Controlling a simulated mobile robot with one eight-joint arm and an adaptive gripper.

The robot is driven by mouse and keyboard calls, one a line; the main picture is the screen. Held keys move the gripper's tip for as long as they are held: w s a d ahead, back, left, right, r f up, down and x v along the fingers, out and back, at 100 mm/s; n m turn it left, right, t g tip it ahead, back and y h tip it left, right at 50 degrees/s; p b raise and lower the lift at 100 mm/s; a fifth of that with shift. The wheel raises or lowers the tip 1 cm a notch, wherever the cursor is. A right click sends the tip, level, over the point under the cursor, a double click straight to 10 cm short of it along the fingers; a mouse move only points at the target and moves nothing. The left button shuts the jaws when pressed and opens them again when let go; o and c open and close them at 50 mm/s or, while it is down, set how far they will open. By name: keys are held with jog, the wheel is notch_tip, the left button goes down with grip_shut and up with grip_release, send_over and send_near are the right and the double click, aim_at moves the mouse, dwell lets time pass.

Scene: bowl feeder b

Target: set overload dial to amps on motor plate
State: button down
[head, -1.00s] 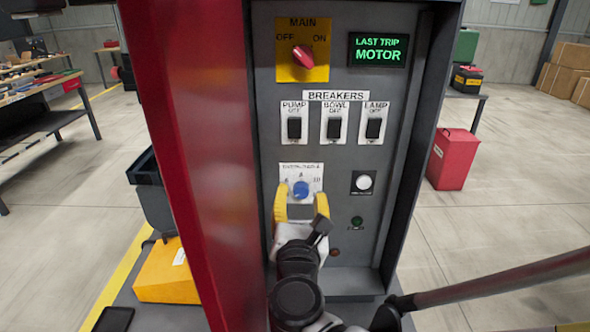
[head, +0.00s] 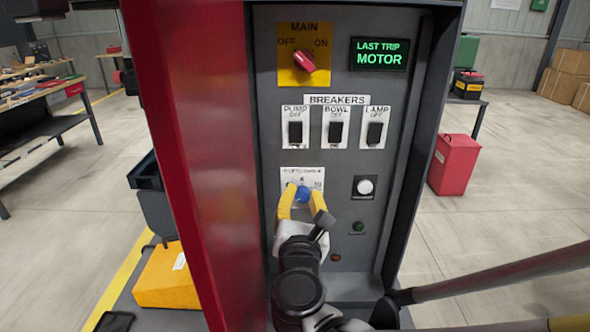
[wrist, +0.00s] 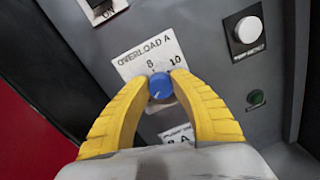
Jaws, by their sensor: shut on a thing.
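The blue overload dial (head: 302,194) sits on a white scale label (head: 302,173) on the grey panel. In the wrist view the dial (wrist: 160,86) is between the two yellow fingertips of my gripper (wrist: 160,90), which are shut on its sides. The label (wrist: 150,54) there reads OVERLOAD A, with 8 and 10 above the dial. I cannot tell exactly which mark the dial points to. My gripper (head: 302,198) reaches up from below in the head view. A white plate (wrist: 178,134) below the dial is partly hidden by my gripper; "8 A" is legible on it.
A red main switch (head: 304,61) and a green LAST TRIP MOTOR display (head: 379,54) are above. Three breakers (head: 335,129) sit between, all marked OFF. A white push button (head: 365,187) and a green lamp (head: 358,227) are right of the dial.

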jog(key=shift+m, duration=0.3)
jog(key=m, duration=0.6)
jog(key=shift+d+p, duration=0.1)
jog(key=shift+p, duration=0.25)
jog(key=m, duration=0.3)
jog(key=shift+m, duration=0.4)
jog(key=m, duration=0.3)
jog(key=shift+f+m+g+y, duration=0.1)
jog(key=shift+m+g+y, duration=0.2)
jog(key=m, duration=0.4)
jog(key=shift+f, duration=0.1)
jog(key=m, duration=0.4)
jog(key=shift+m+y, duration=0.3)
jog(key=shift+m, duration=0.1)
